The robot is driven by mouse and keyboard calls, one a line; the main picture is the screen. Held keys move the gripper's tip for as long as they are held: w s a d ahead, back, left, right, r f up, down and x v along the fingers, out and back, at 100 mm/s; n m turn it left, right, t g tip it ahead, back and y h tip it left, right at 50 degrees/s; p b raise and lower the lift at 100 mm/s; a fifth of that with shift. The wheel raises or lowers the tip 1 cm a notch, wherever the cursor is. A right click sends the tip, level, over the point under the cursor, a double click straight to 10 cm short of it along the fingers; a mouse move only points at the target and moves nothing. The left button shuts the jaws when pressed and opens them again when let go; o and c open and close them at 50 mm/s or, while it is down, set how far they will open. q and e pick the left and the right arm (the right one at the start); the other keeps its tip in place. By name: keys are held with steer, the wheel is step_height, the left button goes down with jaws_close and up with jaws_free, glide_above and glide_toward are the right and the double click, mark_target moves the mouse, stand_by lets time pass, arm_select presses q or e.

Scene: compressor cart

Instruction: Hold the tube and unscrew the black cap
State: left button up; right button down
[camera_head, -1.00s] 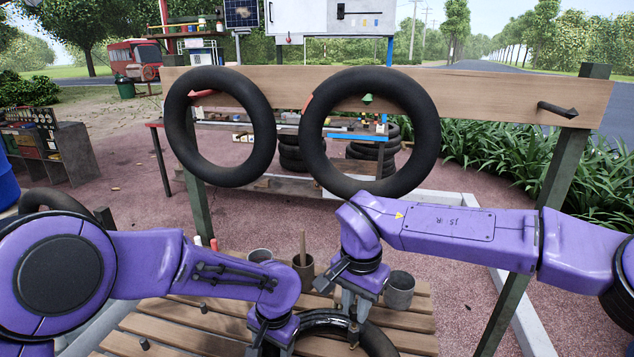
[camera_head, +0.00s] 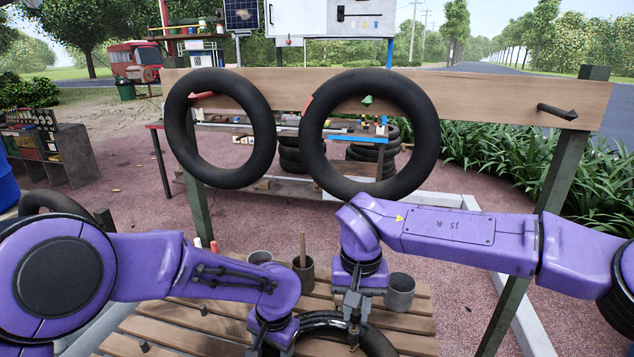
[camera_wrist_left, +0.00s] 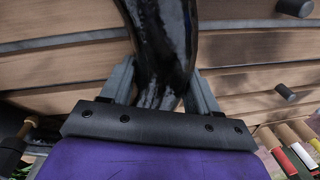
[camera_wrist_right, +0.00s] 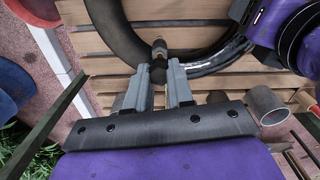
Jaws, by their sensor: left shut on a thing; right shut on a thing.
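A black, glossy tube (camera_head: 380,342) lies on the slatted wooden table; only part of it shows in the head view. My left gripper (camera_wrist_left: 160,85) is shut on the tube's side, one finger on each side of it. In the right wrist view, a brass valve stem (camera_wrist_right: 159,47) stands at the tube's inner edge (camera_wrist_right: 125,38), with the small black cap (camera_wrist_right: 158,72) at its end. My right gripper (camera_head: 353,318) points down over the stem and is shut on the cap. The fingers partly hide the cap, so I cannot tell whether it still touches the stem.
Grey cups (camera_head: 399,291) stand behind the tube, and a brown cup (camera_head: 303,272) holds a stick. Two tubes (camera_head: 368,130) hang on a wooden beam (camera_head: 480,95) beyond. The table (camera_head: 185,328) has short dark pegs; its left part is mostly clear.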

steer(key=n, duration=0.3)
steer(key=c, duration=0.9)
jaws_free()
steer(key=shift+r, duration=2.5)
